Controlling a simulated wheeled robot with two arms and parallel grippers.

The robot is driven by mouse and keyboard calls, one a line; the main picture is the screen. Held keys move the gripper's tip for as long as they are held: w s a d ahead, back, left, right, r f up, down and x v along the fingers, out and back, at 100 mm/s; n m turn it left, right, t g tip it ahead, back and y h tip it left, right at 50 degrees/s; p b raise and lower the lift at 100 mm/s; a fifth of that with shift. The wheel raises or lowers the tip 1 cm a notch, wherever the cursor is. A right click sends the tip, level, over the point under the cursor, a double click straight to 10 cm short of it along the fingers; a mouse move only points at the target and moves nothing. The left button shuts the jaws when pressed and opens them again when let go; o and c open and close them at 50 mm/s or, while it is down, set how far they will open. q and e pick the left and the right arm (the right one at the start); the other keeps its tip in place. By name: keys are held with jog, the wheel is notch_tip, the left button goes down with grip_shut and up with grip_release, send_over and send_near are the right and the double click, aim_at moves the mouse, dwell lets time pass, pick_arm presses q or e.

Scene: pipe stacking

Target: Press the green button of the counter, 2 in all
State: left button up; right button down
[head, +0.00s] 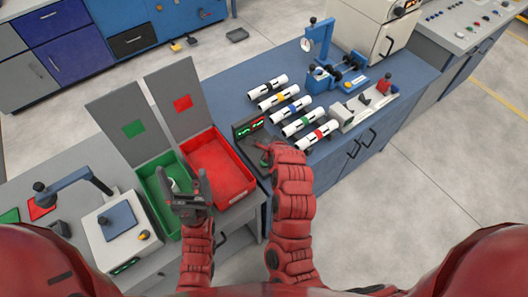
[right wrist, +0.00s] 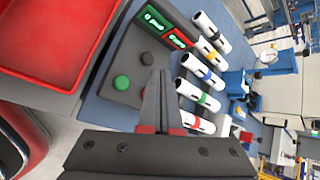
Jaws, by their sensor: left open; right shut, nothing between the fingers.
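The counter (head: 247,131) is a dark box with lit displays, between the red bin and the row of pipes. My right gripper (head: 266,158) is shut and empty over the counter. My left gripper (head: 187,190) is open and empty above the green bin.
The green bin (head: 150,193) and red bin (head: 245,190) stand left of the counter. Several white pipes with coloured bands (head: 291,107) lie to its right. A blue clamp device (head: 322,78) stands behind them. A white scale-like box (head: 112,242) is at lower left.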

aim_at(266, 165)
jog(key=shift+s, duration=0.25)
jog(key=shift+f, duration=0.15)
jog(key=shift+f+b, duration=2.45)
jog(key=shift+f, duration=1.85)
jog(key=shift+f, duration=0.35)
